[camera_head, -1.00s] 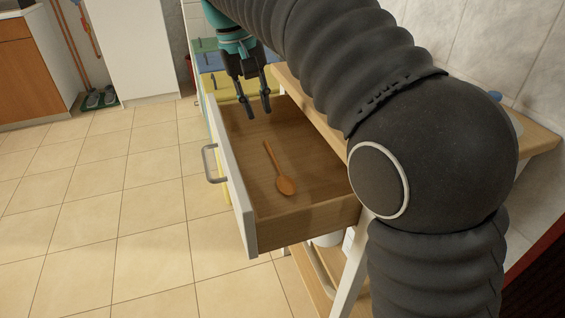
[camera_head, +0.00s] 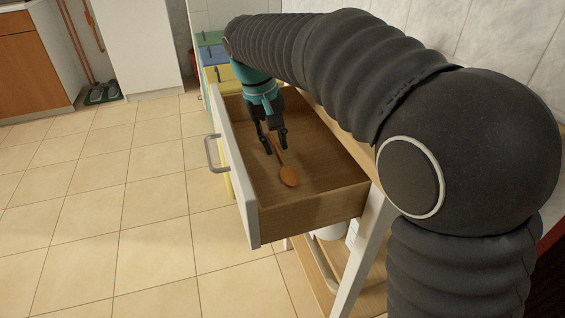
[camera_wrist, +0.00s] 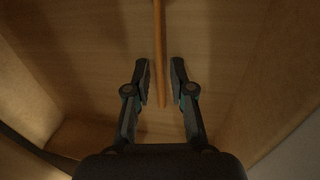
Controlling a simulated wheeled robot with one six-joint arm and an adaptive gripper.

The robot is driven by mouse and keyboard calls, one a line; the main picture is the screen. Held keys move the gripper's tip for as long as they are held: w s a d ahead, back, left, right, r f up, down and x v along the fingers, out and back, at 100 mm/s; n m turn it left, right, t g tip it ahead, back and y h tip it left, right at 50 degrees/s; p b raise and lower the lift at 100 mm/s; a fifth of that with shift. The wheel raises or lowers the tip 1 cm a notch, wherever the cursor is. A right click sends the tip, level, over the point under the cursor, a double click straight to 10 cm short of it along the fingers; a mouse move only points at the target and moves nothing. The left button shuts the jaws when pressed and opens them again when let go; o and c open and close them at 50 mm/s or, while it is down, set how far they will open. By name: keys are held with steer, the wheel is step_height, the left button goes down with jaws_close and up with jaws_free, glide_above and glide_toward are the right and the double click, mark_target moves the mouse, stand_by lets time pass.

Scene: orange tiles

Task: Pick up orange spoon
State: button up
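The orange-brown spoon (camera_head: 289,176) lies on the floor of the open wooden drawer (camera_head: 310,207), its bowl toward the near end. My gripper (camera_head: 276,150) is inside the drawer area, pointing down at the spoon's handle and partly covering it. In the wrist view the handle (camera_wrist: 160,50) runs down from the top edge, and its end lies between the two fingertips (camera_wrist: 161,85). The fingers are apart, with a gap on each side of the handle. The spoon's bowl is out of the wrist view.
The drawer's white front (camera_head: 236,180) with a grey handle (camera_head: 212,153) stands on the left. The drawer walls rise close around my gripper. Blue and yellow drawer fronts (camera_head: 216,65) are behind it. The tiled floor to the left is clear.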

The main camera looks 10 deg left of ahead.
steer(key=shift+f, duration=0.1)
jaws_close()
